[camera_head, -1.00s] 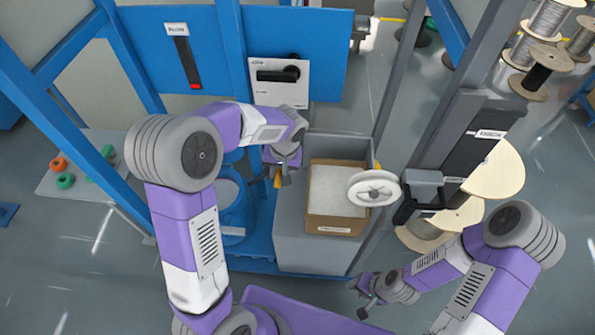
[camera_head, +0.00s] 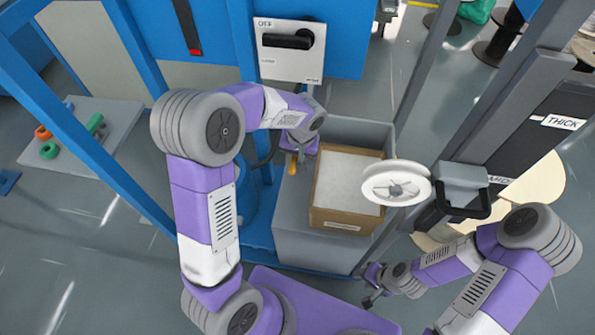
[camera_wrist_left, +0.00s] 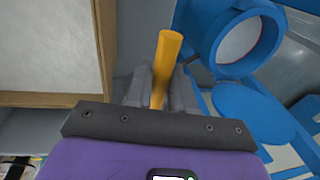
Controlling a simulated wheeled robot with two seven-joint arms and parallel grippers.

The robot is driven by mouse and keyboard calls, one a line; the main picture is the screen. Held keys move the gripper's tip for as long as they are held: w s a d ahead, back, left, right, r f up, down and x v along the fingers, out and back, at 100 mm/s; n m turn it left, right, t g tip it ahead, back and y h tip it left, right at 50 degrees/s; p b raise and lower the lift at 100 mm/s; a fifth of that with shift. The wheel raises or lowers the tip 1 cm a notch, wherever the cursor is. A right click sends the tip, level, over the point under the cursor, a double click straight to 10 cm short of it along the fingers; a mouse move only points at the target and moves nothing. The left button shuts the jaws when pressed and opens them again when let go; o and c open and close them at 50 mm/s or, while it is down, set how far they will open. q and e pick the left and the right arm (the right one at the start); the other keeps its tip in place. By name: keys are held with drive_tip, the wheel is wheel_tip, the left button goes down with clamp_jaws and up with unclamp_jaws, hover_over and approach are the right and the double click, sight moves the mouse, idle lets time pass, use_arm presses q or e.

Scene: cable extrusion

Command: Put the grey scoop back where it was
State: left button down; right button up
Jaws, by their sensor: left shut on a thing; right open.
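My left gripper (camera_head: 296,153) is shut on an orange handle (camera_head: 292,166), which also shows upright between the fingers in the left wrist view (camera_wrist_left: 166,68). I take it for the scoop's handle; its grey part is hidden in both views. This gripper is above the grey bench (camera_head: 300,235), just left of the cardboard box (camera_head: 342,222) of white granules (camera_head: 348,178). In the left wrist view the box edge (camera_wrist_left: 105,45) is left of the fingers. My right gripper (camera_head: 373,288) is open and empty, low at the right of the bench.
A blue round opening (camera_wrist_left: 240,45) with a blue lid (camera_wrist_left: 250,115) stands right of my left gripper in the wrist view. A switch panel (camera_head: 290,48) is behind. Blue posts (camera_head: 150,70) flank the left arm.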

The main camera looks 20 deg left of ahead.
use_arm(q)
wheel_tip(320, 180, down, 8)
drive_tip(key=b, duration=0.2)
drive_tip(key=shift+b, duration=0.3)
drive_tip(key=c, duration=1.4)
unclamp_jaws()
drive_tip(key=shift+f, duration=0.15)
drive_tip(key=o, duration=0.4)
drive_tip(key=shift+o, duration=0.2)
drive_tip(key=shift+r, duration=0.2)
wheel_tip(320, 180, up, 12)
drive_tip(key=d+p, duration=0.2)
drive_tip(key=p, duration=0.2)
